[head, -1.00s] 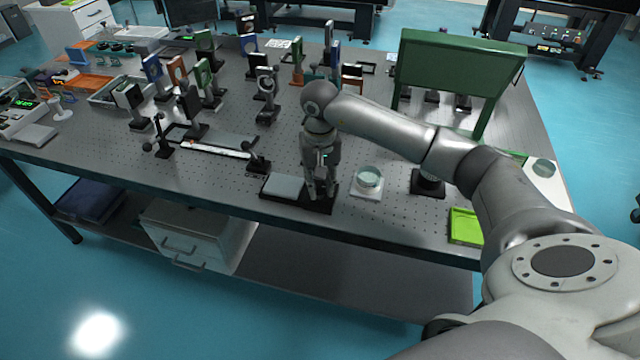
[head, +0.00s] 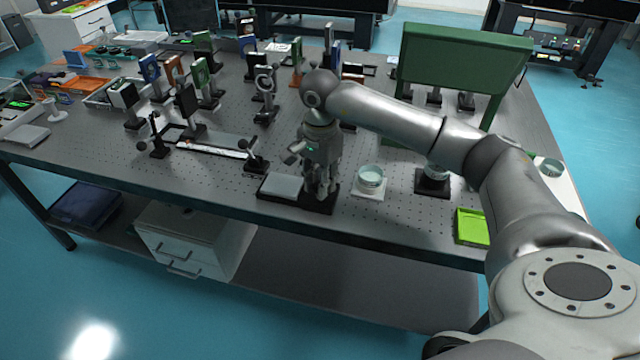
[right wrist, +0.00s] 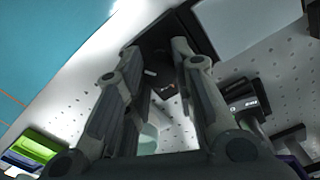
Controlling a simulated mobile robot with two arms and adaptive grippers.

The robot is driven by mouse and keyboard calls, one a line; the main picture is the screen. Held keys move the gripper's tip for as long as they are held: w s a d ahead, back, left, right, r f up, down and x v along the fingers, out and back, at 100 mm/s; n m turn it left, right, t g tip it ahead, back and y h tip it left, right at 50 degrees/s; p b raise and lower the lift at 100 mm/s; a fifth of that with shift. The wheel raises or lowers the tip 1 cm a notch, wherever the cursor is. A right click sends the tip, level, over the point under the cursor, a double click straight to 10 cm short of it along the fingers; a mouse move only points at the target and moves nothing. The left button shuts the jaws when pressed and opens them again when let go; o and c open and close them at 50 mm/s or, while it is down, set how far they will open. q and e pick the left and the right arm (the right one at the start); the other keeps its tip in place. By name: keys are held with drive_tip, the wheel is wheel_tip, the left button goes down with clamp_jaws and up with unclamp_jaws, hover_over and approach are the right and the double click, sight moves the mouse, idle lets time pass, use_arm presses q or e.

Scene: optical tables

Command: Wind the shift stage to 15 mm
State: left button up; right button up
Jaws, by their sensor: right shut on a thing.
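The shift stage, as I take it, is a low black base (head: 322,206) with a flat grey plate (head: 282,186) on its left part, near the table's front edge. My right gripper (head: 321,200) points down over the base's right part. It is shut on a small part there, probably the stage's knob, which the fingers mostly hide. In the right wrist view, the fingers (right wrist: 157,55) reach over the black base (right wrist: 178,32), with the pale plate (right wrist: 240,22) beside them. I cannot read any scale on the stage. My left gripper is out of view.
Just right of the stage stands a round glass dish (head: 369,177) on a white pad. A black mount (head: 433,182) and a green tray (head: 472,228) are farther right. A rail (head: 212,148) lies behind on the left. A green panel (head: 466,62) stands behind my arm.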

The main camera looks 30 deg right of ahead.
drive_tip(key=m+b, duration=0.1)
drive_tip(key=m, duration=0.3)
drive_tip(key=shift+m, duration=0.3)
drive_tip(key=m, duration=0.4)
drive_tip(key=shift+m, duration=0.3)
drive_tip(key=m, duration=0.4)
drive_tip(key=shift+b, duration=0.35)
drive_tip(key=shift+m, duration=2.4)
drive_tip(key=o, duration=1.1)
drive_tip(key=shift+c, duration=0.2)
